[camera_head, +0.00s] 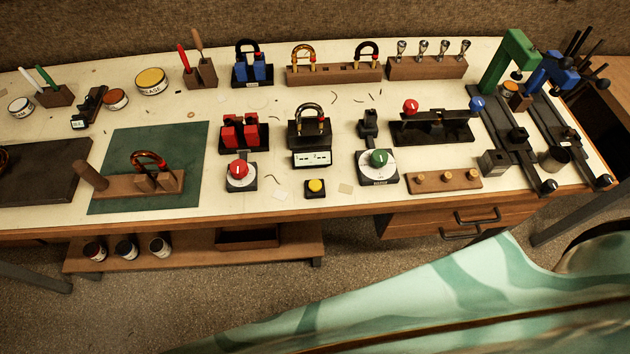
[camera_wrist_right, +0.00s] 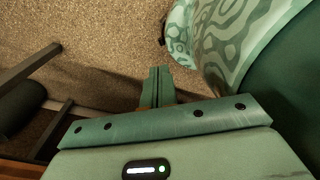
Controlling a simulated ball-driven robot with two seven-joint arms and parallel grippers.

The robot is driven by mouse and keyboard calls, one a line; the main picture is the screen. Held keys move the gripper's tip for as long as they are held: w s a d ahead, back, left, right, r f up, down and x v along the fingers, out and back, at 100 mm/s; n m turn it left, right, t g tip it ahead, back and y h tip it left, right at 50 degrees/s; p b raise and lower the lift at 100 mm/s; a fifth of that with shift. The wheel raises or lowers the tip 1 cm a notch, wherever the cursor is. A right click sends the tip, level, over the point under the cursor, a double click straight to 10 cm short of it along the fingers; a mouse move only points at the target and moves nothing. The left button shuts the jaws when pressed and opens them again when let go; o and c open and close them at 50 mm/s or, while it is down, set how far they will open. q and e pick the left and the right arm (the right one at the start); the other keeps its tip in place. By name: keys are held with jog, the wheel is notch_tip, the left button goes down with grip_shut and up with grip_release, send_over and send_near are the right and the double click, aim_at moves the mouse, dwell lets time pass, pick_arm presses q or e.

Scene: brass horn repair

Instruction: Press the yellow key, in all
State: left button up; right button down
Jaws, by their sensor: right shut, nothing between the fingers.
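The yellow key (camera_head: 316,186) is a round yellow button on a small black base. It sits near the front edge of the bench, in the middle of the head view. Just behind it is a white display panel (camera_head: 312,159), below a dark stand holding a brass crook (camera_head: 311,120). No gripper is near the key in the head view. My right gripper (camera_wrist_right: 161,72) shows in the right wrist view, its fingers together and empty, over the speckled floor and away from the bench top. My left gripper is in neither view.
A red knob unit (camera_head: 240,178) stands left of the key and a green dial unit (camera_head: 379,168) right of it. A wooden block with brass pegs (camera_head: 443,181) lies further right. A green mat (camera_head: 120,200) is at left. Drawer handles (camera_head: 478,217) stick out below.

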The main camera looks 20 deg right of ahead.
jog(key=shift+d, duration=0.1)
jog(key=w+a+r+n+t+p, duration=0.1)
jog(key=w+a+r+n+p, duration=0.2)
jog(key=w+r, duration=0.35)
jog(key=w+a+r+n+h+p, duration=0.1)
jog(key=w+a+r+n+p, duration=0.1)
jog(key=w+r+p, duration=0.35)
jog(key=w+a+r+n+t+p, duration=0.1)
jog(key=w+a+r+n+p, duration=0.15)
jog(key=w+r, duration=0.55)
jog(key=w+a+r+n+t+h+p, duration=0.1)
jog(key=w+a+r+n+p, duration=0.1)
jog(key=w+r, duration=0.4)
jog(key=w+a+r+n+t+h+p, duration=0.2)
jog(key=w+r, duration=0.4)
jog(key=r, duration=0.6)
jog(key=w+a+r+n+t+h+p, duration=0.1)
jog(key=w+r+n+p, duration=0.3)
jog(key=r, duration=0.6)
jog(key=shift+w+a+h+p, duration=0.3)
jog(key=shift+w+a+p, duration=0.15)
jog(key=shift+w, duration=0.7)
